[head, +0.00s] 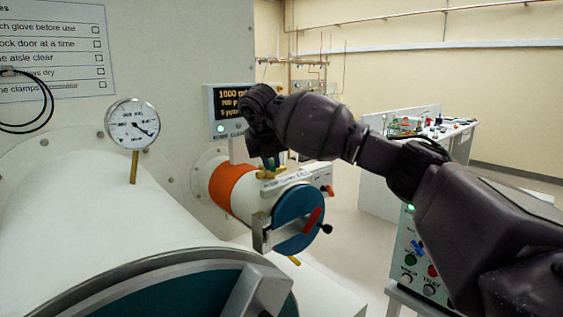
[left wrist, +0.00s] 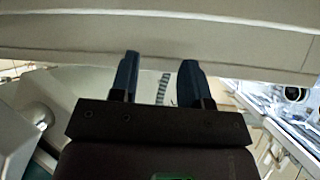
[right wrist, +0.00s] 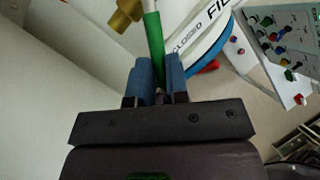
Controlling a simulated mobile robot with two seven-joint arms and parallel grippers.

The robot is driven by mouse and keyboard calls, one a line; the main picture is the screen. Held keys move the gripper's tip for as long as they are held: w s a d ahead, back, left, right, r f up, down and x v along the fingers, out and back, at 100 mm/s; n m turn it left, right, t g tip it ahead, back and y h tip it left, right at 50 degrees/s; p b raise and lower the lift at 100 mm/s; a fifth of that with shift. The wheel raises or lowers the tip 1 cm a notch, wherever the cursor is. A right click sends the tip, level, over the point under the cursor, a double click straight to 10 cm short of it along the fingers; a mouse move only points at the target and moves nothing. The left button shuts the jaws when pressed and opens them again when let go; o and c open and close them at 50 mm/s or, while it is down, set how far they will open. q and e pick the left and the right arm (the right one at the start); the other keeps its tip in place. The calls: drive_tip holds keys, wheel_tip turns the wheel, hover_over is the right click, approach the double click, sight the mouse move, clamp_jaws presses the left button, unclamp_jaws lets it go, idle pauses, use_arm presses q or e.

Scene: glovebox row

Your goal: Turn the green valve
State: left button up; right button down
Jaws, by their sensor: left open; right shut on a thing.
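The green valve's handle (right wrist: 154,45) is a straight green lever in the right wrist view. Its brass body (right wrist: 124,17) shows beside it, and also in the head view (head: 271,173), on top of the small orange-banded cylinder. My right gripper (right wrist: 159,80) is shut on the green handle, with a blue finger on each side. In the head view my right gripper (head: 271,162) reaches down from above onto the valve, and its wrist hides most of the handle. My left gripper (left wrist: 161,75) is open and empty in front of a pale surface; it is outside the head view.
The cylinder has a blue round door (head: 297,222) with a red handle (head: 312,221). A dial gauge (head: 133,124) stands on the large white chamber at left. A display (head: 228,110) is behind my right wrist. A control box (head: 420,262) stands below my right arm.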

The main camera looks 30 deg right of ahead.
use_arm(q)
drive_tip(key=p, duration=0.1)
drive_tip(key=r+p, duration=0.1)
drive_tip(key=p, duration=0.1)
drive_tip(key=shift+s+a+r+g, duration=0.2)
drive_tip(key=shift+a+r+g, duration=0.1)
use_arm(e)
drive_tip(key=w+a+m+g, duration=0.3)
drive_tip(key=w+m+g, duration=0.1)
drive_tip(key=m, duration=0.6)
drive_tip(key=shift+w+a+r+m+h, duration=0.15)
drive_tip(key=shift+w+a+m+h, duration=0.25)
drive_tip(key=shift+w, duration=0.5)
use_arm(q)
drive_tip(key=shift+r, duration=0.1)
use_arm(e)
drive_tip(key=c, duration=1.1)
unclamp_jaws()
drive_tip(key=v, duration=1)
drive_tip(key=shift+w+r, duration=0.25)
drive_tip(key=shift+a, duration=0.1)
